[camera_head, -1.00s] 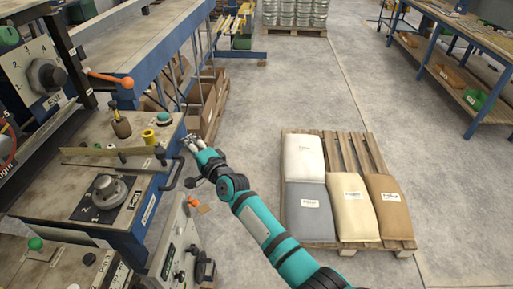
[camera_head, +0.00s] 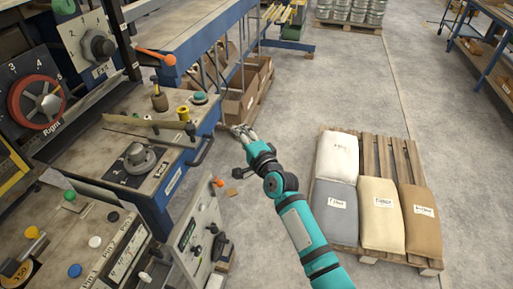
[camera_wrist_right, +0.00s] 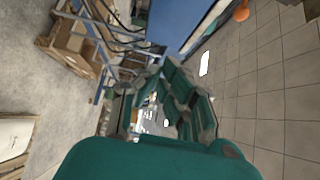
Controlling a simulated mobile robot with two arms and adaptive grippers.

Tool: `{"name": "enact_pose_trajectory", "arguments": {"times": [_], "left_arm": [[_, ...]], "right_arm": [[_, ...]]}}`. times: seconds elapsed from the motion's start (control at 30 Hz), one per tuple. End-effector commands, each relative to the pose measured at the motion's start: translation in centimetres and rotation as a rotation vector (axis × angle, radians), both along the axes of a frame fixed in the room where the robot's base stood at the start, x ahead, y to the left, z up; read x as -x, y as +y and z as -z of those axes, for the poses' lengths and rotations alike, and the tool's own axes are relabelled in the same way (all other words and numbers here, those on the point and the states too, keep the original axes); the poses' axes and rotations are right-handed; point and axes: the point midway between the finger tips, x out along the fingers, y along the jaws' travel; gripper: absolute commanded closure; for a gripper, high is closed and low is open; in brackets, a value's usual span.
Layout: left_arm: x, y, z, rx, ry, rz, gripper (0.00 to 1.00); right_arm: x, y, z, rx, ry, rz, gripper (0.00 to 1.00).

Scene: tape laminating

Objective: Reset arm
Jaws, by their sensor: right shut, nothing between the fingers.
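My right gripper (camera_head: 243,132) is in the middle of the head view, at the end of my teal right arm. It is in the air just to the right of the machine bench, apart from its controls. It also shows in the right wrist view (camera_wrist_right: 165,115), where its fingers come together with no object between them. My left gripper is in neither view.
The machine bench (camera_head: 140,195) with dials, knobs and an orange-tipped lever (camera_head: 156,57) fills the left side. Cardboard boxes (camera_head: 235,107) stand beyond the gripper. A pallet (camera_head: 372,145) with several sacks is at right.

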Motion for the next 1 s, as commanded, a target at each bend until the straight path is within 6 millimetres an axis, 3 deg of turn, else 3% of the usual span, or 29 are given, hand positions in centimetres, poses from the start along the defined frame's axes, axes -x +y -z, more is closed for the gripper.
{"name": "enact_pose_trajectory", "arguments": {"times": [0.33, 0.7, 0.77, 0.87, 1.0], "left_arm": [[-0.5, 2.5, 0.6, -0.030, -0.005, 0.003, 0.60], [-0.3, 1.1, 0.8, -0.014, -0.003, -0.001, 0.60], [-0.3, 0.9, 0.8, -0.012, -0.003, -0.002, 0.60], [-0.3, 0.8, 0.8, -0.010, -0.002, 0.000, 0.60], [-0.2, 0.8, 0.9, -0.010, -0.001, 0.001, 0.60]], "right_arm": [[5.0, -2.6, 0.2, 0.000, 0.000, 0.001, 1.00], [6.2, -3.3, 0.7, 0.014, 0.008, 0.002, 1.00], [6.3, -3.4, 2.3, 0.043, 0.024, 0.006, 1.00], [6.8, -4.0, 7.1, 0.143, 0.073, 0.014, 1.00], [9.2, -5.7, 17.0, 0.363, 0.173, 0.005, 1.00]]}}
